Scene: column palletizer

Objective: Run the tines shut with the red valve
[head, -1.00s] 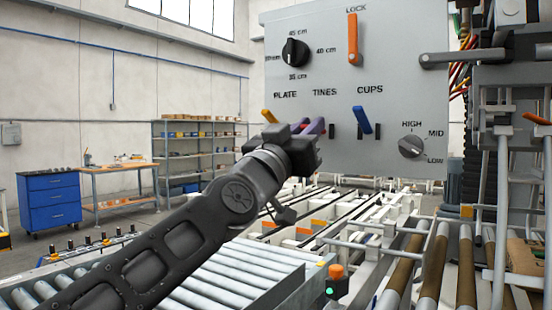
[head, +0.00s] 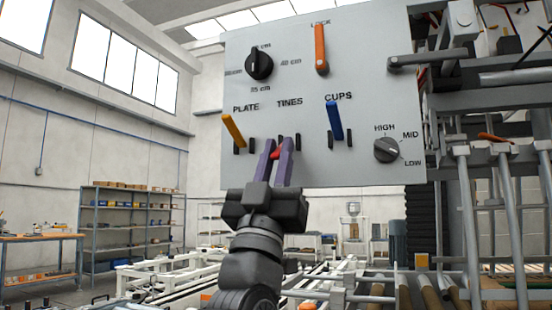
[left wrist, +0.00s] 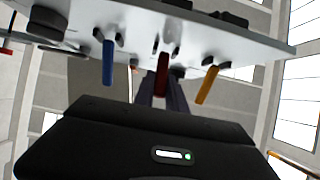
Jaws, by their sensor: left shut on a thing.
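The red valve (head: 275,155) is a small lever below the TINES label on the grey control panel (head: 370,60). Most of it is hidden by my fingers in the head view. In the left wrist view the red valve (left wrist: 162,74) hangs from the panel, between the blue and orange-yellow levers. My left gripper (head: 278,148), with purple fingers, is shut on the red valve, one finger on each side of it. The left gripper (left wrist: 163,88) also shows in the left wrist view, its fingers close around the lever. My right gripper is not in view.
A yellow lever (head: 233,130) under PLATE and a blue lever (head: 334,120) under CUPS flank the red one closely. An orange LOCK lever (head: 321,48) and black knobs (head: 259,65) sit higher and beside. Machine bars (head: 428,60) stand right of the panel.

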